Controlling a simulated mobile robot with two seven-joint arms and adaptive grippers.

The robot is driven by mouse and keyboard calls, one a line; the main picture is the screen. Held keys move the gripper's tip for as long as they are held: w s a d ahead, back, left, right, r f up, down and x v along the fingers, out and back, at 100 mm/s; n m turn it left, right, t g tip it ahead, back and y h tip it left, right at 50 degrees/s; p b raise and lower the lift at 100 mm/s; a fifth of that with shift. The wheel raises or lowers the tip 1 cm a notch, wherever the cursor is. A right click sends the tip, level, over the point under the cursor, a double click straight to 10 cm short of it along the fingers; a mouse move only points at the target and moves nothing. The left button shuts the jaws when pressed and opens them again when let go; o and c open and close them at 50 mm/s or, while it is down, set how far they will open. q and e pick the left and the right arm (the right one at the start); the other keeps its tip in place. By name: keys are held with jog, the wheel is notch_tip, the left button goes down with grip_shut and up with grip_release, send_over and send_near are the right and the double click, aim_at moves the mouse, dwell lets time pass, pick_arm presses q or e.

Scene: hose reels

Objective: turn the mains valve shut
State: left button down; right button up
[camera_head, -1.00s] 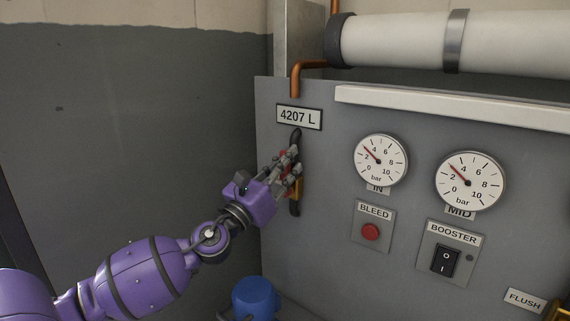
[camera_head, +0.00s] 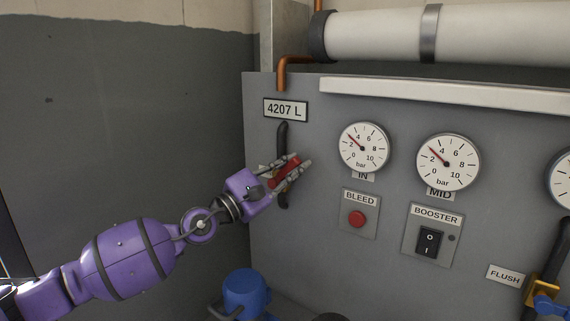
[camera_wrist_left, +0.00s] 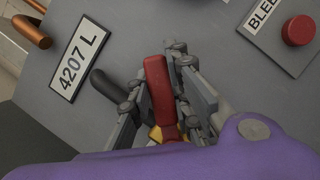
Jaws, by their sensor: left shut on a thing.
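The mains valve has a red lever handle (camera_head: 288,171) in front of a dark vertical pipe (camera_head: 283,137), below the 4207 L plate (camera_head: 285,109). My left gripper (camera_head: 292,169) is shut on the red handle, which slants up to the right in the head view. In the left wrist view the red handle (camera_wrist_left: 156,82) lies between the two fingers (camera_wrist_left: 160,85), and part of a yellow valve body (camera_wrist_left: 157,134) shows behind them. The rest of the valve is hidden by the gripper. My right gripper is not in view.
The grey panel carries the IN gauge (camera_head: 364,148), MID gauge (camera_head: 447,162), red BLEED button (camera_head: 357,219) and BOOSTER switch (camera_head: 429,242) to the right of the valve. A blue object (camera_head: 244,293) stands below. A white ledge (camera_head: 440,94) juts out above the gauges.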

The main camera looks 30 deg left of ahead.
pick_arm(q)
jog(key=m, duration=0.1)
jog(key=d+f+m+g, duration=0.1)
jog(key=m, duration=0.1)
jog(key=f+m+h, duration=0.1)
jog(key=shift+d+m+g, duration=0.3)
jog(key=shift+g, duration=0.1)
jog(key=f+m, duration=0.1)
jog(key=f+m+g, duration=0.1)
jog(key=m, duration=0.1)
jog(key=shift+s+d, duration=0.1)
jog(key=shift+d, duration=0.25)
jog(key=shift+f+m+g+p, duration=0.55)
jog(key=shift+f+m, duration=0.3)
jog(key=shift+m, duration=0.45)
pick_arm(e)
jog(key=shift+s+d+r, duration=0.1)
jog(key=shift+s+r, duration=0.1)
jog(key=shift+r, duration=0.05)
pick_arm(q)
jog(key=shift+f, duration=0.1)
jog(key=c, duration=1.6)
grip_release()
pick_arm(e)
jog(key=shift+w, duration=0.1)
